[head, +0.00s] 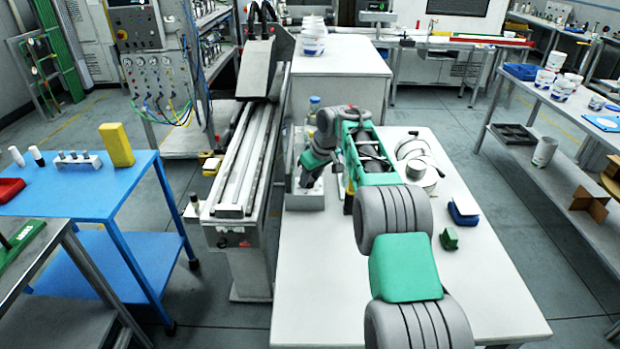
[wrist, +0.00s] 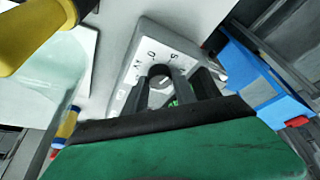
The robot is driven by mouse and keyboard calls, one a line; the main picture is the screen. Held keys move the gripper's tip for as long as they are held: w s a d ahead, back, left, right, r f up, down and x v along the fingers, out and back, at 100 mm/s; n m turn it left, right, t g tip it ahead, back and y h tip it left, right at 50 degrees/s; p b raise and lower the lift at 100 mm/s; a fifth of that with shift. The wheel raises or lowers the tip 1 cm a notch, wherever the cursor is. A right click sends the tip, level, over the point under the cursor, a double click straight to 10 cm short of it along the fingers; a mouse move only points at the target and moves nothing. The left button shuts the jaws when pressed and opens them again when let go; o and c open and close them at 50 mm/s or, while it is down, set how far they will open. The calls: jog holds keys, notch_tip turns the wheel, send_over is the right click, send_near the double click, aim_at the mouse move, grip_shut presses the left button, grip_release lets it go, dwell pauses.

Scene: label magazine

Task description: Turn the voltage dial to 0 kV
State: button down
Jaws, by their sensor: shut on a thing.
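A pale box (head: 305,198) with the dial stands on the left side of the white table, below my gripper (head: 308,180). In the wrist view the box's sloped face (wrist: 185,45) carries several dark marks in an arc, too small to read surely. The dark round dial knob (wrist: 160,72) sits below the marks. My gripper's dark fingers (wrist: 172,84) reach down to the knob and are shut on it. The fingers hide part of the knob, and its exact setting cannot be told. In the head view my arm hides the dial.
The table's right half holds a round metal dish (head: 420,172), a blue-and-white block (head: 462,214) and a green block (head: 449,239). A bottle (head: 313,104) stands behind the box. A long rail machine (head: 240,165) runs close along the left. The table's front (head: 320,290) is clear.

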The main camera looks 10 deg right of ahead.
jog(key=shift+r+n+p, duration=0.4)
jog(key=shift+p, duration=0.8)
jog(key=n+p, duration=0.1)
jog(key=p, duration=0.3)
jog(key=shift+d+r+n+g+y, duration=0.1)
jog(key=shift+r+n+g+y, duration=0.1)
jog(key=shift+n+g+y, duration=0.15)
jog(key=p, duration=0.1)
jog(key=n+p, duration=0.1)
jog(key=p, duration=0.1)
jog(key=shift+w+f+n+y, duration=0.15)
jog(key=shift+f+n+y, duration=0.05)
jog(key=shift+n+y, duration=0.05)
jog(key=shift+f+n+p, duration=0.25)
jog(key=shift+n+p, duration=0.05)
jog(key=shift+p, duration=0.05)
jog(key=shift+f, duration=0.15)
jog(key=c, duration=1)
grip_release()
jog(key=v, duration=0.8)
jog(key=shift+w, duration=0.1)
